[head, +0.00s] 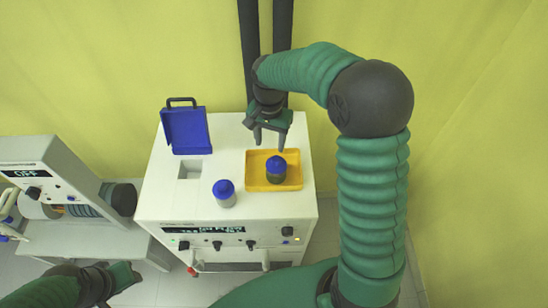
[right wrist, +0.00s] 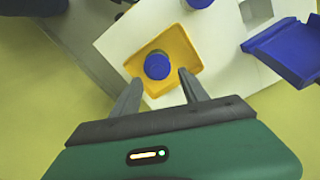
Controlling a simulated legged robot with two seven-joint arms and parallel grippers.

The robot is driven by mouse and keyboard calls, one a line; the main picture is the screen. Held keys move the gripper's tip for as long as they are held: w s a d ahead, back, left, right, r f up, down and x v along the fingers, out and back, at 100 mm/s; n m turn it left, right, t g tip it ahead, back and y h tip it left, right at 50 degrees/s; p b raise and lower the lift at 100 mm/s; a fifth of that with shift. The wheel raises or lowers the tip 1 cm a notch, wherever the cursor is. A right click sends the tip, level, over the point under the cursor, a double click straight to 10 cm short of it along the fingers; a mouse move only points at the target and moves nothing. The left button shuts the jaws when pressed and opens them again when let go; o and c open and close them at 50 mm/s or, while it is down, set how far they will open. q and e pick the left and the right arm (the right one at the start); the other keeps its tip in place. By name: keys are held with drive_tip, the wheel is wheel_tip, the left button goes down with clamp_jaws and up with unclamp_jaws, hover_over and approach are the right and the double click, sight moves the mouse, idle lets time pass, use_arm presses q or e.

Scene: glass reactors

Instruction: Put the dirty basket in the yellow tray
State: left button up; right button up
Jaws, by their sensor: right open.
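A dark-bodied basket with a blue top (head: 276,170) stands upright in the yellow tray (head: 293,184) on top of the white machine. It also shows in the right wrist view (right wrist: 157,66), inside the tray (right wrist: 183,47). A second basket with a blue top and a pale grey body (head: 225,195) stands on the machine top, left of the tray. My right gripper (head: 269,143) is open and empty above the back of the tray, apart from the dark basket. My left gripper (head: 122,278) is low at the left, away from the machine; its jaw state is unclear.
The white machine (head: 225,143) has a square opening (head: 190,169) with a raised blue lid (head: 187,130) behind it. A grey device (head: 30,165) stands to the left. The yellow-green wall is close behind. The machine top around the tray is mostly clear.

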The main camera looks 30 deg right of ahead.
drive_tip(key=s+a+f+n+t, duration=0.1)
drive_tip(key=s+a+f+n, duration=0.1)
drive_tip(key=s+a+n, duration=0.2)
drive_tip(key=s+a+f+n+t, duration=0.1)
drive_tip(key=s+a+n, duration=0.3)
drive_tip(key=s, duration=0.5)
drive_tip(key=shift+s+a+f+n, duration=0.15)
drive_tip(key=shift+s+f+n, duration=0.25)
drive_tip(key=shift+n, duration=0.9)
